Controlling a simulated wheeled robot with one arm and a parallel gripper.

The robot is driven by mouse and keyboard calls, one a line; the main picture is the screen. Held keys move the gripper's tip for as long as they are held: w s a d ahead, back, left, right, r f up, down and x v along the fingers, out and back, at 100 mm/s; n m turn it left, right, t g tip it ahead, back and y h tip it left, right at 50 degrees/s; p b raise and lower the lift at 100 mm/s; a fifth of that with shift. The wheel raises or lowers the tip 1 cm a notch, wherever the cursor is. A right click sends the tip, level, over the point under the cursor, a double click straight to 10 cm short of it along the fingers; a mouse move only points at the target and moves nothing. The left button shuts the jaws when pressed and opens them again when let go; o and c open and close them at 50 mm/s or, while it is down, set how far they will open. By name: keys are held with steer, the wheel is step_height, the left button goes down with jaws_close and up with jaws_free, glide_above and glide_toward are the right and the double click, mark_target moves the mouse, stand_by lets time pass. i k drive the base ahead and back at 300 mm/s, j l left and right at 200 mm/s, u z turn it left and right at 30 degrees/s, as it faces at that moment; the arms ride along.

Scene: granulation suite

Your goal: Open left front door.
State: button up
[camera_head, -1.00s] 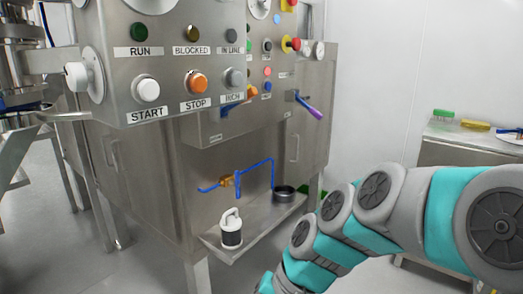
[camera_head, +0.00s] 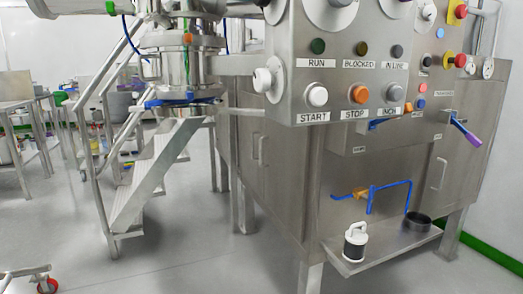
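The steel machine cabinet (camera_head: 330,190) stands at the centre right. Its left face has a door panel (camera_head: 280,185) with a vertical bar handle (camera_head: 262,151), and it looks shut. Its right face has another vertical handle (camera_head: 438,173) on a panel that also looks shut. The pictures do not settle which one is the left front door. My gripper and arm are out of view.
A control box with START (camera_head: 317,96) and STOP buttons overhangs the cabinet. A low shelf (camera_head: 385,250) holds a white-and-black canister (camera_head: 355,242) and a dark cup (camera_head: 417,222). Metal stairs (camera_head: 150,175) stand left. The floor (camera_head: 195,255) before the left face is clear.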

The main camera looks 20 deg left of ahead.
mark_target(253, 127)
steer(key=u, duration=0.85)
steer(key=i+j, duration=0.2)
steer(key=i+u, duration=0.05)
steer(key=i, duration=0.05)
